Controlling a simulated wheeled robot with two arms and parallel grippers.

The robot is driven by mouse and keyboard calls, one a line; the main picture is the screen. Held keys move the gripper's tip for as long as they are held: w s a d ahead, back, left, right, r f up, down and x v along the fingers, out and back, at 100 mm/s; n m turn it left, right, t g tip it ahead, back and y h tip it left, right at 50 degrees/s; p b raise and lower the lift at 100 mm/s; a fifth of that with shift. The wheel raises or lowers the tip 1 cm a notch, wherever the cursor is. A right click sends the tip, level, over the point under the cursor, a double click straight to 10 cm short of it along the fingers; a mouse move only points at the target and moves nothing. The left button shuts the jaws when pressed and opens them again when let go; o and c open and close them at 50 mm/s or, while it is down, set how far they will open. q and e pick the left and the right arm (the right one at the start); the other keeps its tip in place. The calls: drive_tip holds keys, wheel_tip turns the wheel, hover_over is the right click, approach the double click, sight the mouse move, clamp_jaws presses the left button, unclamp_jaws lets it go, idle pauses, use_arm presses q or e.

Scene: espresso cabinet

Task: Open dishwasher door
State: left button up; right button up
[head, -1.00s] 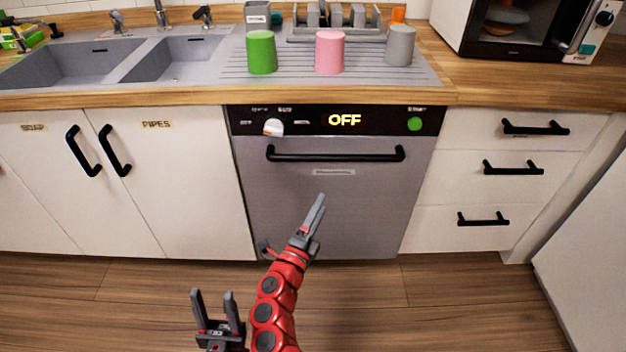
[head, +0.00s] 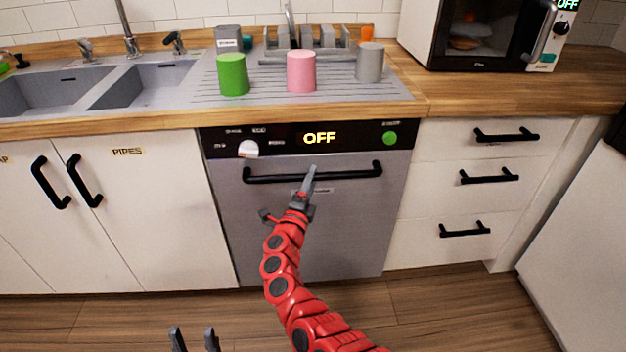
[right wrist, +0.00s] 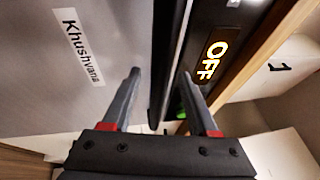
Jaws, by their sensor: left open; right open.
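The grey dishwasher door (head: 345,225) is shut, with a black horizontal bar handle (head: 350,172) near its top. My right gripper (head: 309,182) is in front of the door, its fingertips overlapping the handle's middle in the head view. In the right wrist view its two fingers (right wrist: 163,95) are spread, and the dark handle (right wrist: 170,45) shows between them; I cannot tell whether they touch it. My left gripper (head: 194,338) is open and empty at the bottom edge of the head view, away from the door.
A black panel (head: 285,141) reading OFF, with a white knob (head: 248,149) and green button (head: 390,138), lies above the handle. Cups (head: 301,72) stand on the drainboard above. Drawers (head: 440,205) stand to the right and cabinet doors (head: 130,220) to the left.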

drive_tip(key=shift+w+d+r, duration=0.15)
drive_tip(key=shift+w+d, duration=0.2)
drive_tip(key=shift+w, duration=0.3)
clamp_jaws()
idle(1.1)
